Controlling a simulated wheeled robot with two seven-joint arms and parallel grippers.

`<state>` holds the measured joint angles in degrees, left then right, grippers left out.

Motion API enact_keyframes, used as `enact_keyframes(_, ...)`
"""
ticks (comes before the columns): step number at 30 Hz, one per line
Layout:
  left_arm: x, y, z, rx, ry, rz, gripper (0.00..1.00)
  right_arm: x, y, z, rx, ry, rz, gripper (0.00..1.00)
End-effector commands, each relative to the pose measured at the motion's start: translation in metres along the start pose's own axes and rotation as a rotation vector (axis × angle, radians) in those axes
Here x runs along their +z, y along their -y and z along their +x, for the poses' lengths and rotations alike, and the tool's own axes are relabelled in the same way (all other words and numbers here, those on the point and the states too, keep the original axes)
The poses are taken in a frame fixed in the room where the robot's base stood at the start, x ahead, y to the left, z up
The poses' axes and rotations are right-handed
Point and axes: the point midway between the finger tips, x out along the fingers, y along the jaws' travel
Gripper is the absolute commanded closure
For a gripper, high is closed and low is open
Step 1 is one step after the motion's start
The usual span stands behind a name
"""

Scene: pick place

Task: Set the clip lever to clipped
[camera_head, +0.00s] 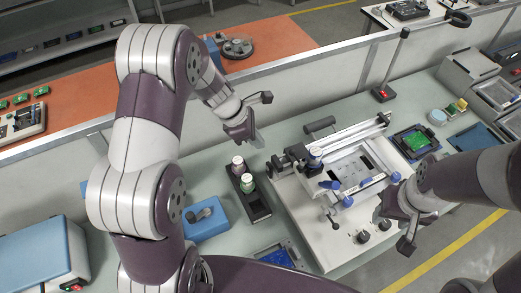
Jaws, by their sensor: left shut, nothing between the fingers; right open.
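A white bench machine (290,205) stands in the middle of the table, with a framed plate and rail on top. A small blue lever (330,184) sits at the left front of its frame, and I take it for the clip lever; whether it is clipped is too small to tell. My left gripper (257,141) is shut and empty, above the table behind and left of the machine, apart from the lever. My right gripper (392,229) is open and empty over the machine's right front side, to the right of the lever.
A black holder with two capped bottles (247,183) stands left of the machine. A blue block (208,228) lies further left. A green board in a black frame (415,142) is at the right. A low partition runs behind the table. Bare table shows behind the bottles.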

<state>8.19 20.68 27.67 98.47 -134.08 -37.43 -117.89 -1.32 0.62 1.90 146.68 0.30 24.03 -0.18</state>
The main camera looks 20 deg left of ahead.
Motion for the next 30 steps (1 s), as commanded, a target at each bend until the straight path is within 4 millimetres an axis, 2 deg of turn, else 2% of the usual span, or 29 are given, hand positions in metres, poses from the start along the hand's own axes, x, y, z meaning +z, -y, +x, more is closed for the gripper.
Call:
enact_keyframes(3, -0.001, -0.001, -0.019, 0.002, 0.000, 0.001, 1.00, 0.001, 0.000, 0.005, 0.000, 0.000, 0.000, 0.51)
enact_keyframes(9, -0.001, -0.001, -0.034, 0.000, -0.001, 0.000, 1.00, 0.001, 0.000, 0.006, 0.000, 0.000, 0.000, 0.51)
enact_keyframes(25, 0.000, -0.001, -0.035, -0.001, -0.001, -0.005, 1.00, 0.001, 0.000, 0.006, 0.000, 0.000, 0.000, 0.51)
enact_keyframes(28, -0.002, -0.005, -0.035, 0.022, -0.006, -0.115, 1.00, 0.001, 0.000, 0.006, 0.000, 0.000, 0.000, 0.51)
enact_keyframes(29, -0.001, -0.012, -0.035, 0.055, 0.002, -0.204, 1.00, 0.001, 0.000, 0.006, 0.000, 0.000, 0.000, 0.51)
enact_keyframes(30, 0.001, -0.022, -0.035, 0.112, 0.035, -0.391, 1.00, 0.001, 0.000, 0.006, 0.000, 0.000, 0.000, 0.51)
